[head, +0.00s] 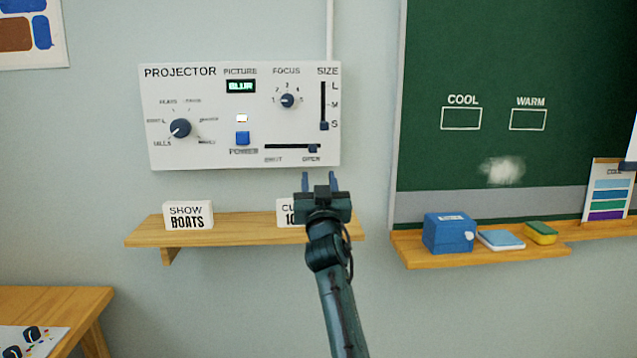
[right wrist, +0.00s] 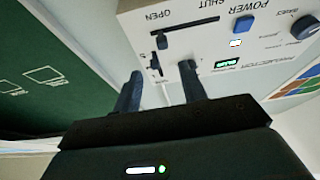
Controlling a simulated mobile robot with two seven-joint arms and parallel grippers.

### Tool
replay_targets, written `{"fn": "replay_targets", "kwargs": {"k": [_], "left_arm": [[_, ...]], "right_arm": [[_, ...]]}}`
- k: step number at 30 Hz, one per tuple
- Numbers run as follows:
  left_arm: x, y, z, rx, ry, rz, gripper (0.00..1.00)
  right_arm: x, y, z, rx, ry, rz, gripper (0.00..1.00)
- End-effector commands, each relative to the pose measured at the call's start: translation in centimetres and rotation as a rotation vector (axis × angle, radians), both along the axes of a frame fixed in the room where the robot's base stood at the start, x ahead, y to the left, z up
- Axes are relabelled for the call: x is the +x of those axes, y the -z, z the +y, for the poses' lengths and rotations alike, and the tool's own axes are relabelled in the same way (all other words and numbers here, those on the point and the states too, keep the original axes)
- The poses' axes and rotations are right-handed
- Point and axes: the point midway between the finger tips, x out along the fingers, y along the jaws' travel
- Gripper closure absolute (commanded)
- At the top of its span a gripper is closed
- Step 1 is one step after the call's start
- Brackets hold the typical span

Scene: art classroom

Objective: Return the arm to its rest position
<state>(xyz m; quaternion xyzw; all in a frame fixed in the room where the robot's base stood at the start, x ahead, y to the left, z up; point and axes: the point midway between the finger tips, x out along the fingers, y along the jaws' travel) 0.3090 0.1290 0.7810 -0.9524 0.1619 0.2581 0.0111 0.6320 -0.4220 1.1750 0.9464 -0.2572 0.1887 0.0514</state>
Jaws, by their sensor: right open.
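My right arm comes up from the bottom of the head view. Its gripper (head: 320,182) is open and empty, in front of the lower right edge of the white projector panel (head: 205,155). In the right wrist view the two fingers (right wrist: 160,92) stand apart with nothing between them, and the panel (right wrist: 185,70) shows upside down beyond them. The panel's shutter slider (head: 313,148) is at the OPEN end. The size slider (head: 323,125) is at S. The display (head: 241,86) reads BLUR. My left gripper is not in view.
A wooden shelf (head: 240,230) below the panel holds a SHOW BOATS card (head: 188,216) and another card (head: 288,213) partly hidden by my gripper. At right, a chalkboard (head: 500,60) has a ledge (head: 480,257) with a blue box (head: 448,233). A table (head: 60,298) stands at lower left.

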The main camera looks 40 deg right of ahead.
Motion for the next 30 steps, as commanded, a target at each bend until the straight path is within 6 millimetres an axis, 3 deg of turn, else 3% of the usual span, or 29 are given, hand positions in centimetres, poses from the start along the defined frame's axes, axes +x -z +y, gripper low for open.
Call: {"fn": "replay_targets", "kwargs": {"k": [11,14,17,20,23,26,30], "left_arm": [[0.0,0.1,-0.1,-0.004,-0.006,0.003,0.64],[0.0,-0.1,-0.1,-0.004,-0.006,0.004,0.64],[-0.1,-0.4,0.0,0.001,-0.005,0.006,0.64],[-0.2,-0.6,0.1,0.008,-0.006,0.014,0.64],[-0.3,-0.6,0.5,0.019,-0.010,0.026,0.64],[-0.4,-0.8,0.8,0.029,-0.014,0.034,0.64],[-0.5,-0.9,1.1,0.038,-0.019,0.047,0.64]], "right_arm": [[0.0,0.1,0.0,-0.001,-0.001,0.002,0.58],[-0.1,1.3,0.5,-0.007,-0.012,0.028,0.58],[-0.5,4.9,2.2,-0.022,-0.052,0.101,0.58],[-1.9,10.6,5.1,-0.042,-0.124,0.220,0.58],[-4.5,16.9,8.7,-0.050,-0.216,0.354,0.58],[-8.1,22.6,12.3,-0.044,-0.313,0.484,0.58],[-14.6,29.6,17.3,-0.010,-0.453,0.663,0.58]]}}
